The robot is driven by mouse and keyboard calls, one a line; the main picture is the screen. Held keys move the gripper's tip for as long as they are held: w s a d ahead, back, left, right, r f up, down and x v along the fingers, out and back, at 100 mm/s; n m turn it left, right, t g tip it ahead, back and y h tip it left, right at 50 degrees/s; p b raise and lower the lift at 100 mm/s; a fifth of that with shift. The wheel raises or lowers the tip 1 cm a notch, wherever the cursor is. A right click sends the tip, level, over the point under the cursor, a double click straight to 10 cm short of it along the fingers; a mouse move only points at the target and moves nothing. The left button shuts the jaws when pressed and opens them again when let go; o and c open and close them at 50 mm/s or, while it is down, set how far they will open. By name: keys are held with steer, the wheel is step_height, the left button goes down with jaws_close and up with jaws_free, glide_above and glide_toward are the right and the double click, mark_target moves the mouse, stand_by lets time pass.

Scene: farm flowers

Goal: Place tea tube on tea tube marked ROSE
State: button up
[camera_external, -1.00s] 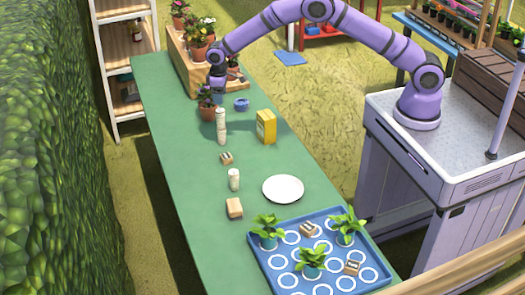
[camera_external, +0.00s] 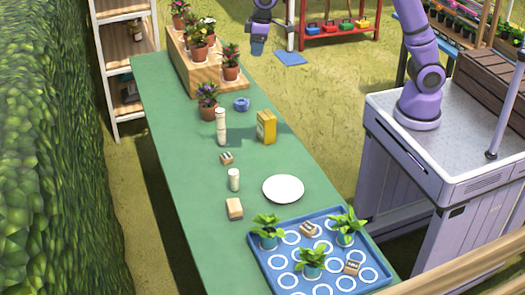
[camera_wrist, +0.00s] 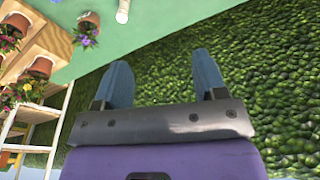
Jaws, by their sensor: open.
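A tall pale column (camera_external: 221,127) stands upright on the green table; it looks like one tea tube on top of another, with a seam partway up. A shorter pale tea tube (camera_external: 234,180) stands nearer the camera. I cannot read which tube is marked ROSE. My gripper (camera_external: 258,47) is beyond the table's right edge at the far end, raised and apart from both tubes. In the wrist view my gripper (camera_wrist: 164,80) has its two blue fingers spread with nothing between them. One pale tube end (camera_wrist: 123,11) shows at the top of that view.
A purple-flowered pot (camera_external: 208,113), a blue bowl (camera_external: 241,104) and a yellow box (camera_external: 266,128) stand near the column. A white plate (camera_external: 283,188), small wooden blocks and a blue tray (camera_external: 262,271) of plants are nearer. A wooden planter step (camera_external: 195,75) is at the far end.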

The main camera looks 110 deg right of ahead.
steer(key=s+a+r+n+t, duration=0.1)
steer(key=s+a+r, duration=0.4)
steer(key=s+a, duration=0.3)
steer(key=s+a+r+n+t, duration=0.1)
steer(key=s+a+r, duration=0.45)
steer(key=s, duration=0.55)
steer(key=s+a+f, duration=0.2)
steer(key=s+a, duration=0.1)
steer(key=s, duration=0.6)
steer(key=s+a+f+n+t, duration=0.1)
steer(key=s+a, duration=0.2)
steer(key=s, duration=0.7)
steer(key=shift+a+f+n, duration=0.3)
steer(key=shift+a+f, duration=0.05)
steer(key=shift+f, duration=0.05)
